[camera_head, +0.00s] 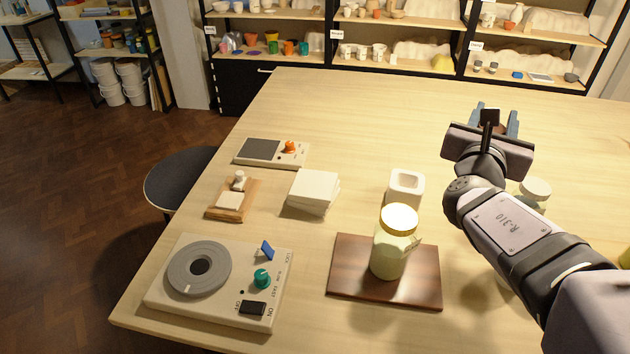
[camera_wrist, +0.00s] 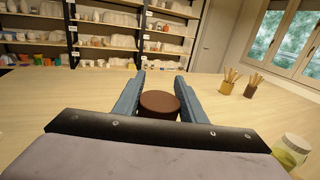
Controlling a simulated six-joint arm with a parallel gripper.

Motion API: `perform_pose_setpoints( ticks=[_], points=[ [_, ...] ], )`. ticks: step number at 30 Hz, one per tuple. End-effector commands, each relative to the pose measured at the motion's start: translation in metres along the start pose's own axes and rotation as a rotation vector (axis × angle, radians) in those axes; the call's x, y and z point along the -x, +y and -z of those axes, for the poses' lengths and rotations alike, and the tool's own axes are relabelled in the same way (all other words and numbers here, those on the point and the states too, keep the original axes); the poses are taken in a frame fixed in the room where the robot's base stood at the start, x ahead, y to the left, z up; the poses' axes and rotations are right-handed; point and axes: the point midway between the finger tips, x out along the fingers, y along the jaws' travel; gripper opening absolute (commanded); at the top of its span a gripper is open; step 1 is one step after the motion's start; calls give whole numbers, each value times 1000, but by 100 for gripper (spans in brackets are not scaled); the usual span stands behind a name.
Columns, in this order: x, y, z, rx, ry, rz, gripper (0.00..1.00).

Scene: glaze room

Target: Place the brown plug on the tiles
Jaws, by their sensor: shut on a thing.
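The brown plug (camera_wrist: 159,104) is a short, round, dark brown piece between the two blue fingers of my gripper (camera_wrist: 160,86) in the wrist view. My gripper is shut on it. In the head view my gripper (camera_head: 497,122) is over the right part of the table, pointing away toward the far edge, and the plug is hidden behind it.
A white square cup (camera_head: 405,187) and a gold-lidded jar (camera_head: 390,252) on a dark board (camera_head: 343,281) stand right of the tiles. A scale (camera_head: 262,149), a wooden block (camera_head: 223,212) and a wheel device (camera_head: 160,306) are left.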

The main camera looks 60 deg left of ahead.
Motion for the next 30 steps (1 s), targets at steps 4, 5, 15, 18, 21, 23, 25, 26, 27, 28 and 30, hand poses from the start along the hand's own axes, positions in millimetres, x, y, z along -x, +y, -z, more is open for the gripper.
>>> perform_pose_setpoints(
  ticks=[4, 5, 15, 18, 21, 23, 25, 26, 27, 28, 30],
  points=[
    [1, 36, -3, 0, -4, -35, 14],
    [1, 45, -4, 0, -5, -44, 14],
    [30, 182, -8, -1, -12, -172, 14],
    [46, 224, -8, -2, -10, -212, 14],
    [61, 254, -6, -2, -7, -241, 14],
    [68, 268, -6, -2, -7, -255, 14],
    [76, 282, -4, -2, -4, -269, 14],
    [78, 286, -4, -2, -4, -274, 14],
    [82, 292, -3, -2, -3, -281, 14],
    [85, 297, -2, 0, -2, -286, 14],
    [84, 295, 13, 4, 2, -282, 14]
  ],
)
